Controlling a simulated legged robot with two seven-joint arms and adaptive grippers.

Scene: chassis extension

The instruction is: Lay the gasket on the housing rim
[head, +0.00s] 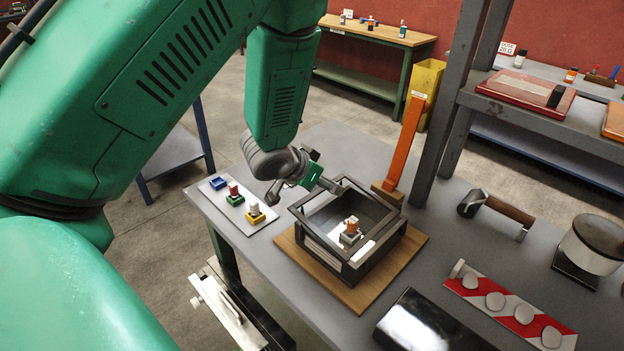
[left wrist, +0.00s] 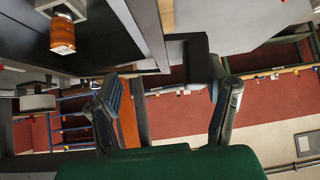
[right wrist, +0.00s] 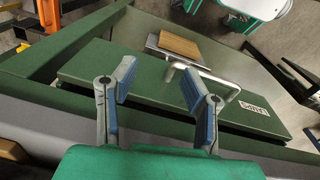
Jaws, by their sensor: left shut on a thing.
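The housing (head: 376,263) is a dark, open square box on a wooden board on the grey table in the head view. A thin black square frame, seemingly the gasket (head: 309,226), shows along its top; I cannot tell whether it touches the rim all round. My left gripper (head: 328,186) is at the far left corner of this frame, shut on it. In the left wrist view a black piece (left wrist: 198,60) lies by the fingers (left wrist: 168,95), below a dark wall. My right gripper (right wrist: 163,95) is open and empty, seen only in the right wrist view.
An orange-topped part (head: 351,228) stands inside the housing. An orange post (head: 405,143) rises behind it. A pale plate (head: 222,208) with small coloured parts lies left. A red-white striped strip (head: 510,307), a black box (head: 425,322) and a shelf post (head: 462,90) are right and front.

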